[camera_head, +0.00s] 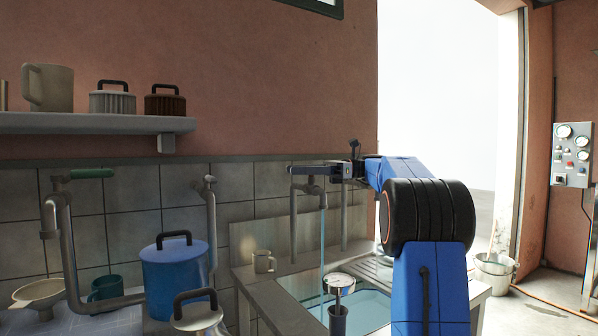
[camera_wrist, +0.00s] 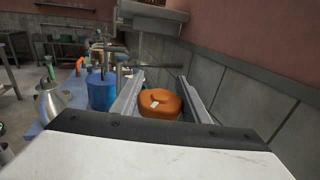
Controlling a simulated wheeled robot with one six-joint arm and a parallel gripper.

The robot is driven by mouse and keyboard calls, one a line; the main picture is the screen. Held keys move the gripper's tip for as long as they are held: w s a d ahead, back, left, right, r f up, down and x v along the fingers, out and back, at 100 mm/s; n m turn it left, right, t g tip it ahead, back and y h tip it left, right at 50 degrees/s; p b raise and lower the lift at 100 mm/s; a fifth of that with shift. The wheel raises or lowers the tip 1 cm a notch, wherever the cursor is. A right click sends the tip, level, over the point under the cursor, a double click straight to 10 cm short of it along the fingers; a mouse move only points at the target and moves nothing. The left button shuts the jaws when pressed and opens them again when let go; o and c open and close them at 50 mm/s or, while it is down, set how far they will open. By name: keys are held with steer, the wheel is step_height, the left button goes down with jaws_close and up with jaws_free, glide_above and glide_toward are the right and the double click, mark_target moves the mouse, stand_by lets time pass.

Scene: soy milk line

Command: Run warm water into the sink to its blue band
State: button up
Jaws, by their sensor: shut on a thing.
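The metal sink (camera_head: 250,282) stands against the tiled wall in the head view, with pale blue water (camera_head: 368,308) in it. A thin stream (camera_head: 323,240) falls from the tap pipework (camera_head: 311,188) into the basin. I cannot make out the blue band. My gripper (camera_head: 298,169) is at the top of the tap pipework. In the wrist view its two grey fingers are on either side of a rounded orange-brown knob (camera_wrist: 160,104) with a small white mark, shut on it. My gripper hides this knob in the head view. A round dial gauge (camera_head: 339,280) stands at the basin.
A small beige mug (camera_head: 264,262) stands on the sink's left ledge. A blue lidded pot (camera_head: 174,275) and a green mug (camera_head: 106,288) stand on the left counter. A shelf (camera_head: 80,123) is above. A bucket (camera_head: 494,276) is on the floor at right.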

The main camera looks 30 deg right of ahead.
steer(key=shift+g, duration=0.3)
steer(key=o, duration=1)
